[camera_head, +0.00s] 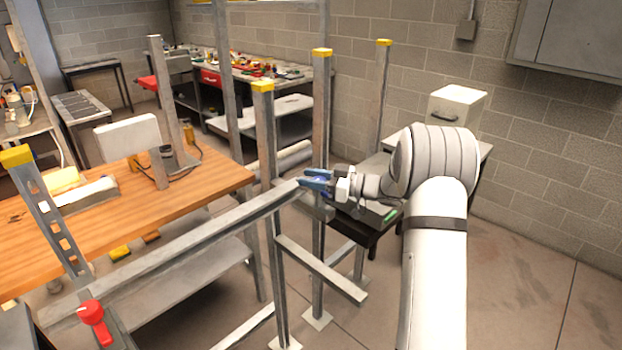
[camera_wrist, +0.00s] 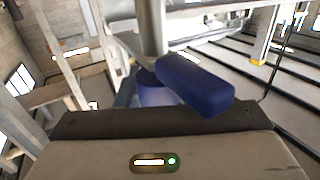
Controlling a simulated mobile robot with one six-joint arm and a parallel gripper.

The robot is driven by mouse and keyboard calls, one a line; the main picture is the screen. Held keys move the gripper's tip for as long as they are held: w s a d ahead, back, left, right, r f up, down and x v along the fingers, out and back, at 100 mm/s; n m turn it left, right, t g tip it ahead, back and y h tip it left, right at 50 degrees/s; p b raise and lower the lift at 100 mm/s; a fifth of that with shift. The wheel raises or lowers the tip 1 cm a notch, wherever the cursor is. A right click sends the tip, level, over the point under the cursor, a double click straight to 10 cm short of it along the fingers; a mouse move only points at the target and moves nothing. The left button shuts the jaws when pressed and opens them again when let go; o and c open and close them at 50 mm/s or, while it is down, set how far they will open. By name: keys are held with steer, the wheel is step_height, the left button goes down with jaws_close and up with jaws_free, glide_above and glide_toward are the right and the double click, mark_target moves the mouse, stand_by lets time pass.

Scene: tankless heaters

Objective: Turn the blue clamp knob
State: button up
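The blue clamp knob (camera_wrist: 193,82) fills the middle of the wrist view. It has a rounded bar handle and a round blue body (camera_wrist: 156,92), close in front of my gripper's housing and beside a grey metal post. In the head view, my gripper (camera_head: 313,181) is at the metal frame right of centre. Its two blue-grey fingers point left and look apart, with a patch of brighter blue, likely the knob (camera_head: 320,180), between them. In the wrist view the fingertips are mostly hidden, so I cannot tell whether they press on the knob.
A red knob (camera_head: 92,312) sits on the frame at the lower left. Upright posts with yellow caps (camera_head: 263,86) and a long grey rail (camera_head: 190,246) surround my gripper's left side. A wooden workbench (camera_head: 215,178) stands at left. Open floor (camera_head: 535,260) lies at right.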

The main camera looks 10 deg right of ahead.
steer(key=c, duration=0.5)
steer(key=shift+r+n+g+y+p, duration=0.1)
steer(key=shift+n+g+y+p, duration=0.35)
steer(key=shift+n+g, duration=0.55)
steer(key=shift+c, duration=0.2)
steer(key=shift+s+a+n+g+y, duration=0.1)
steer(key=shift+s+n+g+y, duration=0.1)
steer(key=shift+n+g, duration=0.45)
steer(key=shift+s+d+n+g+y, duration=0.15)
steer(key=shift+n+g, duration=0.15)
steer(key=shift+g, duration=0.8)
steer(key=shift+s+a+n+g+y, duration=0.1)
steer(key=shift+a+n+g+y, duration=0.1)
steer(key=shift+n+g, duration=0.45)
steer(key=o, duration=1)
steer(key=d+b, duration=0.1)
steer(key=d, duration=0.7)
steer(key=shift+s, duration=0.15)
